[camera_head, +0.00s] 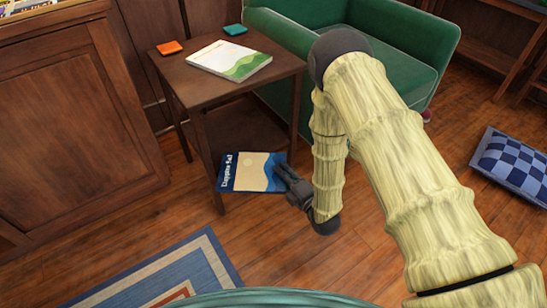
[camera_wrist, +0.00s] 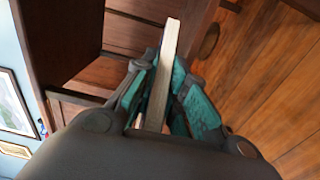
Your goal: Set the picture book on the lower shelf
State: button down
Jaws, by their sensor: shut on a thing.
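A thin picture book (camera_head: 250,172) with a blue, cream and tan cover is at the front of the side table's lower shelf (camera_head: 245,132). My gripper (camera_head: 281,172) is shut on the book's right edge, coming in from the right. In the wrist view, the book's pale edge (camera_wrist: 160,85) stands between the two teal-padded fingers of my gripper (camera_wrist: 160,95). The book partly overlaps the shelf's front edge in the head view. I cannot tell whether it touches the shelf.
On the dark wood side table (camera_head: 184,75) lie another book (camera_head: 229,60), an orange coaster (camera_head: 169,47) and a teal coaster (camera_head: 235,30). A green armchair (camera_head: 400,35) stands behind. A cabinet (camera_head: 60,120) is at left. A striped rug (camera_head: 165,275) and checkered cushion (camera_head: 512,165) lie on the floor.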

aim_at(280, 154)
jog(key=w+f+b, duration=0.1)
jog(key=w+b, duration=0.1)
jog(key=w, duration=0.2)
jog(key=w+f+b, duration=0.2)
jog(key=w+b, duration=0.1)
jog(key=w, duration=0.1)
jog(key=w+a+f+b, duration=0.1)
jog(key=w+b, duration=0.1)
jog(key=w, duration=0.2)
jog(key=shift+w+f, duration=0.25)
jog(key=shift+f, duration=0.1)
jog(key=shift+f+b, duration=0.15)
jog(key=shift+b, duration=0.15)
jog(key=c, duration=1.4)
grip_release()
jog(key=shift+c, duration=0.2)
jog(key=p+v, duration=0.6)
jog(key=v, duration=0.6)
